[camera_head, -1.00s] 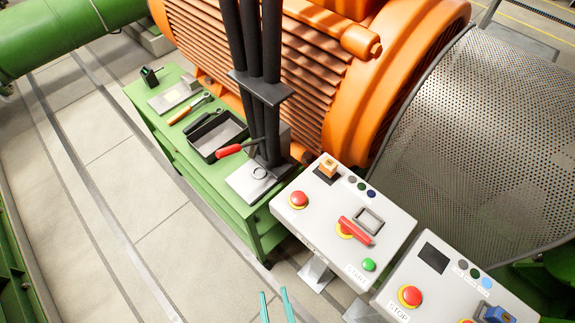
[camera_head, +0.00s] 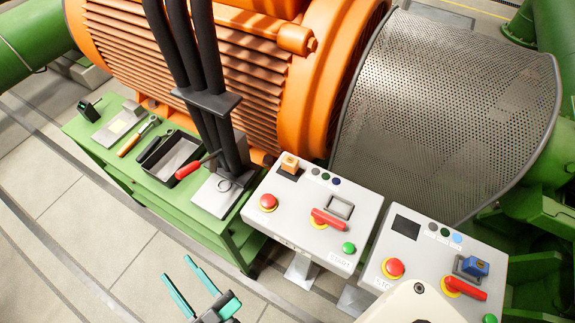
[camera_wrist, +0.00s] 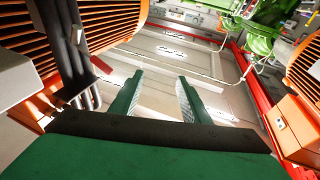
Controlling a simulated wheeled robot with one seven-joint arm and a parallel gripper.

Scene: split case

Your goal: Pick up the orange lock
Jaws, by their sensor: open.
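The orange lock (camera_head: 289,163) is a small orange block on a dark patch at the top left of the left control box (camera_head: 262,222) in the head view. My gripper (camera_head: 176,268) is at the bottom of the head view, below and left of the lock and apart from it. Its two teal fingers are spread with nothing between them. The wrist view shows the open fingers (camera_wrist: 160,82) over the pale floor. I cannot make out the orange lock in the wrist view.
The left box carries a red button (camera_head: 268,202), a red handle (camera_head: 328,219) and a green button (camera_head: 349,248). A blue lock (camera_head: 474,266) is on the right box. A green bench (camera_head: 110,165) with tools and thick dark cables (camera_head: 206,60) stand left of the boxes.

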